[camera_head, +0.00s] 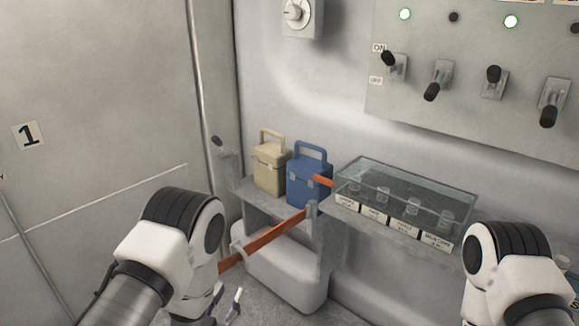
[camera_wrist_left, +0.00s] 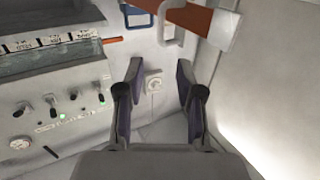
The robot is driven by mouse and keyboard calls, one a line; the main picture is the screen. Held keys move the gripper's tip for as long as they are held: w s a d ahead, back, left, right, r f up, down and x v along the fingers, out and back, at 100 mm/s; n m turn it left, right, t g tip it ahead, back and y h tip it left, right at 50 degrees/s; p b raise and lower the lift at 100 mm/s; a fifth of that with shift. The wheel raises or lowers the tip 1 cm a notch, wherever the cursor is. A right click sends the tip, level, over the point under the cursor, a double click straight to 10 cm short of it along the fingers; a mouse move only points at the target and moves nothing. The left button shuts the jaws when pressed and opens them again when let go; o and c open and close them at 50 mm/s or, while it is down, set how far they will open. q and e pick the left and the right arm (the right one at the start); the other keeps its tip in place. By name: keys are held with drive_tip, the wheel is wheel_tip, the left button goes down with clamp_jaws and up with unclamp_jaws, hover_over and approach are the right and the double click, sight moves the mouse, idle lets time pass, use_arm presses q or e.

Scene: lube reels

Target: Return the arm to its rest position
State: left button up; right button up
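My left arm (camera_head: 165,255) comes in at the lower left of the head view, bent. My left gripper (camera_head: 229,294) shows at the bottom edge there, low in front of the shelf, partly cut off. In the left wrist view the two fingers of my left gripper (camera_wrist_left: 157,80) stand apart with nothing between them. My right arm (camera_head: 510,270) shows only as a white and black joint at the lower right of the head view. Its gripper is out of view.
An orange bar (camera_head: 265,240) crosses in front of the shelf near my left gripper. A beige box (camera_head: 269,168) and a blue box (camera_head: 308,183) stand beside a glass case (camera_head: 405,192). A switch panel (camera_head: 475,75) hangs above.

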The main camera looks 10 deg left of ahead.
use_arm(q)
drive_tip(key=s+a+r+n+g+y+p, duration=0.1)
drive_tip(key=s+a+r+p, duration=0.15)
drive_tip(key=p, duration=0.25)
drive_tip(key=s+a+f+g+p, duration=0.1)
drive_tip(key=s+f+g, duration=0.3)
drive_tip(key=s, duration=0.4)
drive_tip(key=s+a+f+g+p, duration=0.1)
drive_tip(key=s+f+g+p, duration=0.1)
drive_tip(key=s+f+g, duration=0.2)
drive_tip(key=s+a+f+g+y+p, duration=0.1)
drive_tip(key=s+f+g, duration=0.3)
drive_tip(key=s+g, duration=0.4)
drive_tip(key=s+a, duration=0.1)
drive_tip(key=s, duration=0.4)
drive_tip(key=shift+s+n+g, duration=0.15)
drive_tip(key=shift+n+g, duration=0.25)
drive_tip(key=shift+a, duration=0.15)
